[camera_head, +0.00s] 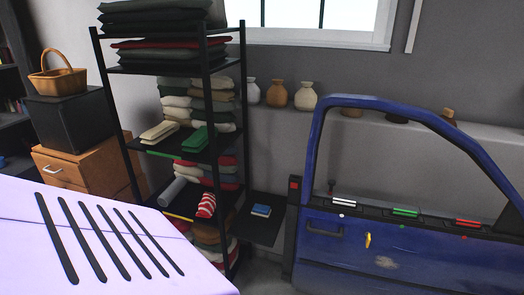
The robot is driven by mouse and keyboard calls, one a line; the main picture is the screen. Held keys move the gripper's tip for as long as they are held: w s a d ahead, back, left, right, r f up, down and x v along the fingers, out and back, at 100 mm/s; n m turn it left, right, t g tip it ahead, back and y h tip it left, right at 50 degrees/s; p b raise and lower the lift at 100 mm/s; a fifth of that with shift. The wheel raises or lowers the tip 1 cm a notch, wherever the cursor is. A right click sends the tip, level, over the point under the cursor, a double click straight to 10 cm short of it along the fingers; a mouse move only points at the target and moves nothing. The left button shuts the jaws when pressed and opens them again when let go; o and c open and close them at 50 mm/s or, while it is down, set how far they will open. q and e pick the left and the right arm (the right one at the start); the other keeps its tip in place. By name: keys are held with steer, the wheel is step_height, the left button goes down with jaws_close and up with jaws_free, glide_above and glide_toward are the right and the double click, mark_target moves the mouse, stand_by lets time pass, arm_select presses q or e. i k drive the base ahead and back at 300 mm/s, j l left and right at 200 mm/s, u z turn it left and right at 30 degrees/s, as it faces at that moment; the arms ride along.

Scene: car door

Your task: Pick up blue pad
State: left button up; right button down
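A small blue pad (261,211) lies flat on a low black surface (255,232), between the shelf rack and the car door. It looks like a small block with a lighter lower edge. Nothing touches it from above. Neither of my grippers shows in the head view.
A blue car door (330,255) stands at the right, with white, green and red pieces along its sill. A black rack (120,120) of folded cloths stands left of the pad. A pale table (25,230) with several dark strips fills the front left.

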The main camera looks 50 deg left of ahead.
mark_target(260, 211)
steer(key=u, duration=1.65)
